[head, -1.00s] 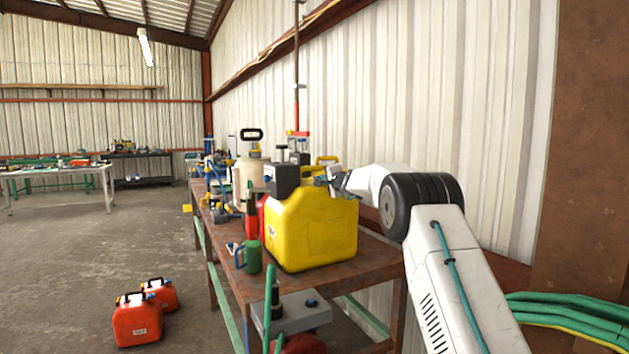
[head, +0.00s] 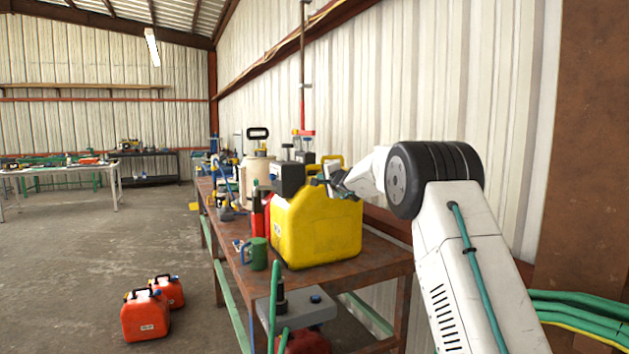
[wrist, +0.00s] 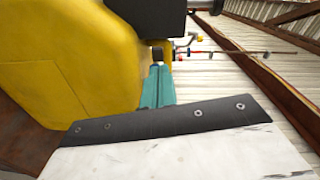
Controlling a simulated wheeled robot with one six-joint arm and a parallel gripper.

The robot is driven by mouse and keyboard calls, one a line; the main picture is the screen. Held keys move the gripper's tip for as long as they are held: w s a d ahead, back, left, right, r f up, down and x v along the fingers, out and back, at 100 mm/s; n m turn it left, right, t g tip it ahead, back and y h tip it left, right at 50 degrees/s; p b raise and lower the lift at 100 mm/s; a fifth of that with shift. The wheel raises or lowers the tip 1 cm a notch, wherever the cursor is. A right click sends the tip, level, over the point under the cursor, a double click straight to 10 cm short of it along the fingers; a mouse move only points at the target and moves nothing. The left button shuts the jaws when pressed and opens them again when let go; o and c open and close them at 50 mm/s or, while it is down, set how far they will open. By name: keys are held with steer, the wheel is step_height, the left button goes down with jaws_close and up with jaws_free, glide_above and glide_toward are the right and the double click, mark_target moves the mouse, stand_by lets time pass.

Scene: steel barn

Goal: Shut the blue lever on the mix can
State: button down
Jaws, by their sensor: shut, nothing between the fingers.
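A large yellow can (head: 318,230) stands upright on the rusty bench, with a yellow handle and a dark box (head: 287,180) at its top left. My gripper (head: 326,181) is at the can's top right edge, in front of the handle. In the wrist view, its teal fingers (wrist: 157,84) are shut and empty beside the yellow can's side (wrist: 75,70). A small dark piece shows just past the fingertips; I cannot tell whether they touch it. I cannot make out a blue lever in either view; my gripper may hide it.
The rusty bench (head: 375,265) runs along the corrugated wall. A green mug (head: 259,254), a cream container (head: 256,180) and several tools crowd its left part. Two orange cans (head: 145,316) stand on the floor at left. The concrete floor (head: 90,260) beyond is open.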

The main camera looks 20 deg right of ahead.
steer(key=s+a, duration=0.3)
steer(key=shift+a+r, duration=0.2)
stand_by(0.4)
